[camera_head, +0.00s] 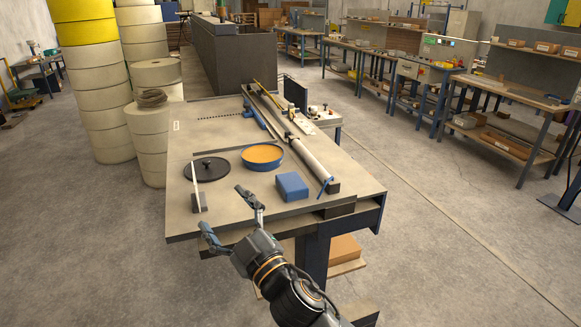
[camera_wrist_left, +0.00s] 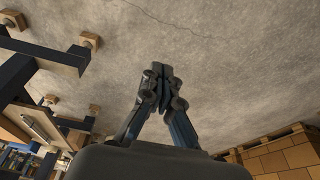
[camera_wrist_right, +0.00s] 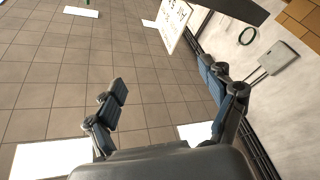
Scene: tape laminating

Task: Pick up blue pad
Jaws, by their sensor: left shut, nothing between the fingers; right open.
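The blue pad (camera_head: 292,186) is a small block lying on the near right part of the worktable (camera_head: 225,222) in the head view. My right gripper (camera_head: 226,216) is open and empty near the table's front edge, to the left of the pad and nearer to me. Its spread fingers also show in the right wrist view (camera_wrist_right: 165,95), with no pad there. My left gripper is outside the head view. In the left wrist view my left gripper (camera_wrist_left: 160,80) is shut with nothing between its fingers, over bare floor.
A round blue dish with orange contents (camera_head: 262,155) stands beside the pad. A long roller (camera_head: 309,157) lies behind the pad. Stacked rolls (camera_head: 97,90) stand left of the table.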

